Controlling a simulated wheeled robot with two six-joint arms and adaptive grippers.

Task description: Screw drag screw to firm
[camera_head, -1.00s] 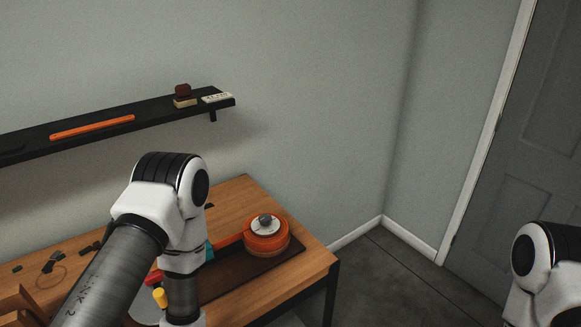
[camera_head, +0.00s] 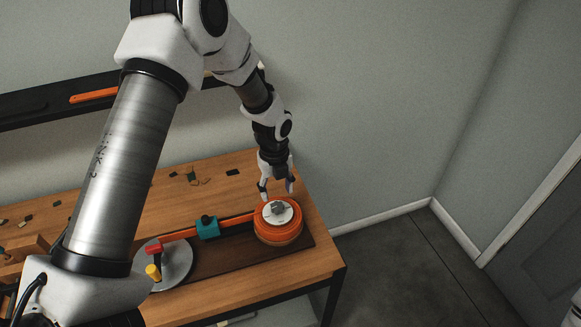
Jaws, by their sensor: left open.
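The drag screw seems to be the small grey knob (camera_head: 278,208) on a white disc, on top of the round orange drum (camera_head: 278,231) at the right end of the table. My left gripper (camera_head: 276,194) points down just above and behind the knob. Its fingers are spread, with nothing between them. Whether a fingertip touches the disc I cannot tell. A red-orange bar (camera_head: 238,221) with a teal block (camera_head: 207,229) runs from the drum to a grey disc (camera_head: 176,262) with a red and a yellow handle. My right gripper is not in view.
The assembly lies on a dark brown board (camera_head: 230,258) on the wooden table (camera_head: 315,262). Small dark scraps (camera_head: 192,176) lie at the back of the table. A black wall shelf (camera_head: 40,106) holds an orange strip.

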